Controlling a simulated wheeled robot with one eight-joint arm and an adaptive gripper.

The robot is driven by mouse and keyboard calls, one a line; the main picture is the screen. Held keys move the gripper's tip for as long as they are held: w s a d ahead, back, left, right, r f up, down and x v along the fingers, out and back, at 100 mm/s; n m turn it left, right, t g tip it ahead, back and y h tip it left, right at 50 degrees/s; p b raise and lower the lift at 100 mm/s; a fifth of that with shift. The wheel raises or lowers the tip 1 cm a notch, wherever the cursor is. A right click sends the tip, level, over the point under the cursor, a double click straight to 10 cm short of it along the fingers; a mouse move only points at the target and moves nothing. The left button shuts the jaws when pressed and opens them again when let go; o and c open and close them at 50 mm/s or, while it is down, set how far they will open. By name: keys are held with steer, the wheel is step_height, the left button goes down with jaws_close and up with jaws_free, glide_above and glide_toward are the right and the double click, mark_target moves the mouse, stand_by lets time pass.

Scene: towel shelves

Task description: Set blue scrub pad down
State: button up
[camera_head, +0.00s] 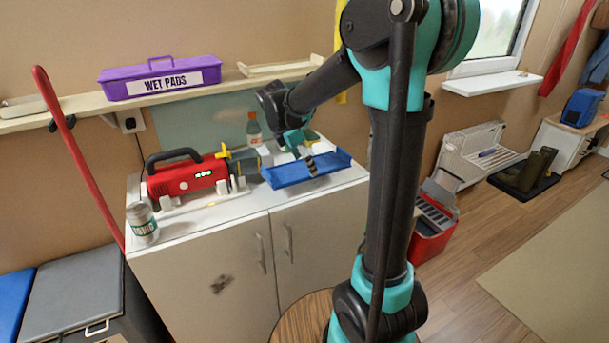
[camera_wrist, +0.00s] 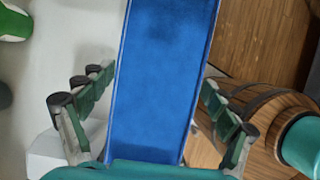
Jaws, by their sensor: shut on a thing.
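The blue scrub pad (camera_head: 290,175) shows in the head view as a long blue, tray-like piece at the cabinet top's right end. In the wrist view the pad (camera_wrist: 160,75) runs from my palm to the top of the picture. My gripper (camera_head: 307,158) is over it. In the wrist view the fingers of my gripper (camera_wrist: 155,92) stand on either side of the pad, shut on it. I cannot tell whether its underside touches the white cabinet top (camera_head: 185,228).
A red machine (camera_head: 185,180), a can (camera_head: 143,222) and a bottle (camera_head: 253,130) stand on the cabinet. A purple WET PADS box (camera_head: 160,80) sits on the shelf above. In the wrist view, wooden floor (camera_wrist: 260,45) and a barrel-like stool (camera_wrist: 262,125) lie right of the pad.

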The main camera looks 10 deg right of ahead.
mark_target(303, 170)
steer(key=shift+f, duration=2.25)
steer(key=shift+f, duration=0.2)
steer(key=o, duration=0.8)
steer(key=shift+o, duration=0.2)
steer(key=shift+r, duration=0.2)
steer(key=v, duration=1.1)
steer(key=shift+d, duration=0.1)
steer(key=shift+r, duration=0.3)
steer(key=shift+s, duration=0.2)
steer(key=s+d+f+m+t+y, duration=0.1)
steer(key=s+d+f+m, duration=0.3)
steer(key=s+f+m, duration=0.4)
steer(key=s+d+f+m+t+y, duration=0.1)
steer(key=s+d+f+m+y, duration=0.2)
steer(key=s+f+m, duration=0.6)
steer(key=s+d+m, duration=0.2)
steer(key=s+m, duration=0.1)
steer(key=m, duration=0.1)
steer(key=shift+f+m+t, duration=0.25)
steer(key=shift+m+t, duration=0.05)
steer(key=shift+t, duration=0.1)
